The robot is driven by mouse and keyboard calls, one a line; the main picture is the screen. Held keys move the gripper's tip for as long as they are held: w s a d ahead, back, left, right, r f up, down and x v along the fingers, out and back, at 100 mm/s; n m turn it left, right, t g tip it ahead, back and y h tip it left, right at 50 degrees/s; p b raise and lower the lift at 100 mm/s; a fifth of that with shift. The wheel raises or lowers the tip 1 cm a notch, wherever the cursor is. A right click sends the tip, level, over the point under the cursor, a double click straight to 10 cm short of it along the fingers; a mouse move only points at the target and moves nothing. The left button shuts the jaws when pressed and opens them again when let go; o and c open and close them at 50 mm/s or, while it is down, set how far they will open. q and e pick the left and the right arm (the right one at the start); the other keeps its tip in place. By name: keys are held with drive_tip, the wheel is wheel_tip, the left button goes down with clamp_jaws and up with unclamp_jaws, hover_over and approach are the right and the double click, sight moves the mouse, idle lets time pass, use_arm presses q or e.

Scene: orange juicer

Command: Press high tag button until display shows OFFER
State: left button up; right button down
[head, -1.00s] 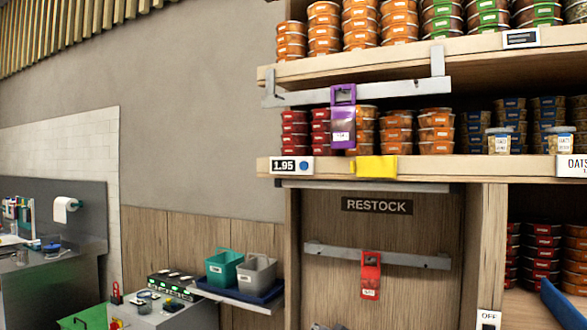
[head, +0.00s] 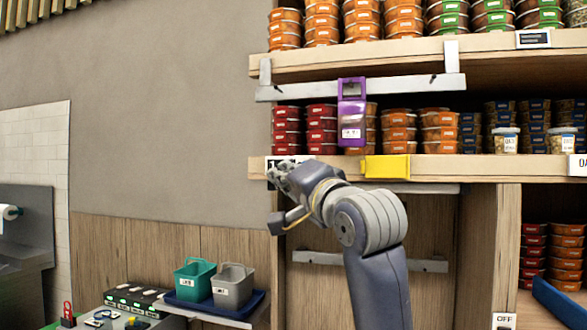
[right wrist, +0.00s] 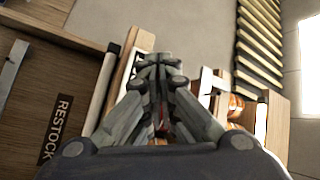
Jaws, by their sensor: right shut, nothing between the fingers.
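The high tag (head: 271,159) is on the front edge of the upper shelf, at its left end. My right gripper (head: 276,172) is shut and empty, its fingers right in front of this tag. Most of the tag's display and its blue button are hidden behind the fingers, so I cannot read it or tell whether they touch it. In the right wrist view the closed fingertips (right wrist: 158,66) point at the shelf edge. My left gripper is not in view.
A yellow tag (head: 387,167) and a purple holder (head: 352,112) on a metal rail are just right of the gripper. Tubs fill the shelves. Teal (head: 194,280) and grey bins (head: 232,285) stand lower left. A white OFF tag (head: 503,321) is lower right.

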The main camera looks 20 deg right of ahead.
drive_tip(key=shift+s+d+r, duration=0.15)
drive_tip(key=shift+s+r, duration=0.15)
drive_tip(key=shift+r, duration=0.05)
drive_tip(key=w+d+p, duration=0.2)
drive_tip(key=w+d, duration=0.3)
drive_tip(key=w, duration=0.2)
drive_tip(key=shift+w+p, duration=0.15)
drive_tip(key=shift+p, duration=0.25)
drive_tip(key=shift+w, duration=0.15)
idle(1.2)
